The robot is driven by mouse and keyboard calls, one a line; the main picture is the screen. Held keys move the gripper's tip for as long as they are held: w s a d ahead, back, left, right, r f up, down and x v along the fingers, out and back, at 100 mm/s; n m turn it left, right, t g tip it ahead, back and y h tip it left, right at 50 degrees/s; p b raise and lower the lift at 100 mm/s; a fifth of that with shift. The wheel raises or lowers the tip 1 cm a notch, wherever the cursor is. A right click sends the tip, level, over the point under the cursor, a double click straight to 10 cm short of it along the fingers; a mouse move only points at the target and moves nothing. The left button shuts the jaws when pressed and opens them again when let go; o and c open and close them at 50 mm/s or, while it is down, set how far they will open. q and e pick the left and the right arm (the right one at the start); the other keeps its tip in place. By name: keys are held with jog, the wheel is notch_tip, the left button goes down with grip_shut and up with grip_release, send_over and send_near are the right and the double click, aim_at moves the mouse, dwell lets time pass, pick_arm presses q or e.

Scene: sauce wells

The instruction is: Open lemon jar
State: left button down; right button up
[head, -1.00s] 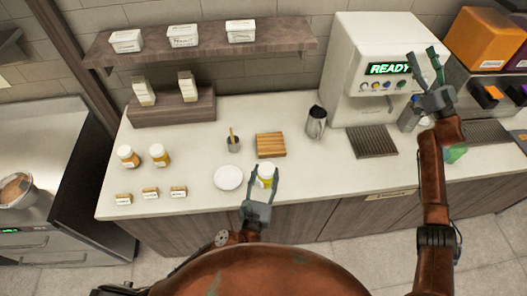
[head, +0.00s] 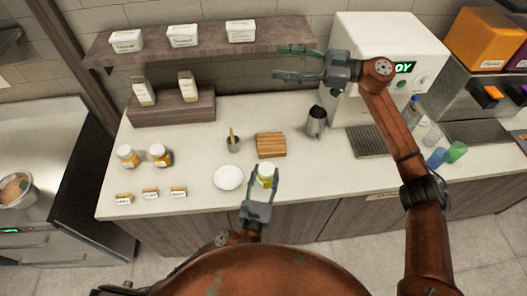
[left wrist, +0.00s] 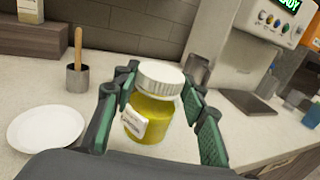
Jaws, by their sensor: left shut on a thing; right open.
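The lemon jar (left wrist: 150,115) has yellow contents, a white label and a white ridged lid (left wrist: 160,77), which is on it. It stands upright at the counter's front edge, and its lid also shows in the head view (head: 266,169). My left gripper (head: 262,182) is shut on the jar's body, with one finger on each side in the left wrist view (left wrist: 158,105). My right gripper (head: 280,62) is open and empty. It is raised in front of the right end of the shelf, well above the counter, with its fingers pointing left.
A white plate (head: 228,177) lies left of the jar. Behind are a small pot with a wooden stick (head: 234,144), a slatted wooden board (head: 271,145) and a metal pitcher (head: 316,121). Two amber jars (head: 160,155) stand at left. Cups (head: 457,151) are at right.

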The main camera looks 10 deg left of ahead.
jog(key=s+a+f+n+g+h, duration=0.2)
jog(key=s+a+f+g+h, duration=0.15)
jog(key=s+a+f, duration=0.35)
jog(key=m+t+h, duration=0.2)
jog(key=t+h, duration=0.1)
jog(key=h, duration=1.2)
send_over(263, 169)
jog(key=shift+y, duration=0.25)
notch_tip(263, 169, down, 15)
jog(key=shift+a+f, duration=0.1)
jog(key=shift+d+f, duration=0.2)
jog(key=shift+f, duration=0.1)
notch_tip(263, 169, down, 8)
jog(key=shift+w+r, duration=0.1)
jog(key=shift+r, duration=0.15)
